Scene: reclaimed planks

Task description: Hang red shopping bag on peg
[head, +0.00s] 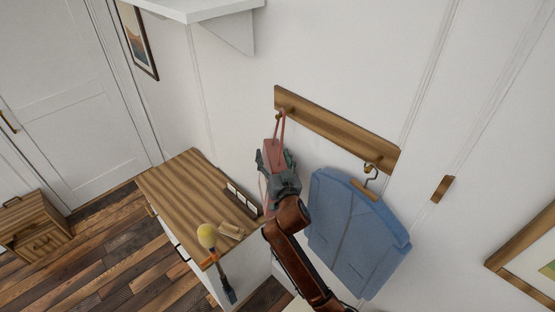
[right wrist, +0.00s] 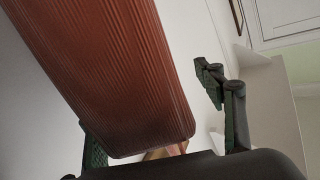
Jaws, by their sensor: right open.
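The red shopping bag (head: 272,153) is below the left end of a wooden peg rail (head: 335,127). Its handle loop reaches up to the left peg (head: 281,115) and appears to be over it. My right gripper (head: 273,165) is open at the bag, covering much of it in the head view. In the right wrist view the ribbed red bag (right wrist: 105,70) fills the upper left. It lies between the open fingers of the gripper (right wrist: 155,115), with a clear gap to the right finger; the left finger is partly hidden. My left gripper is not in view.
A blue garment (head: 352,232) hangs from the rail's right peg, close beside my right arm. A white shelf (head: 195,8) juts out above left.

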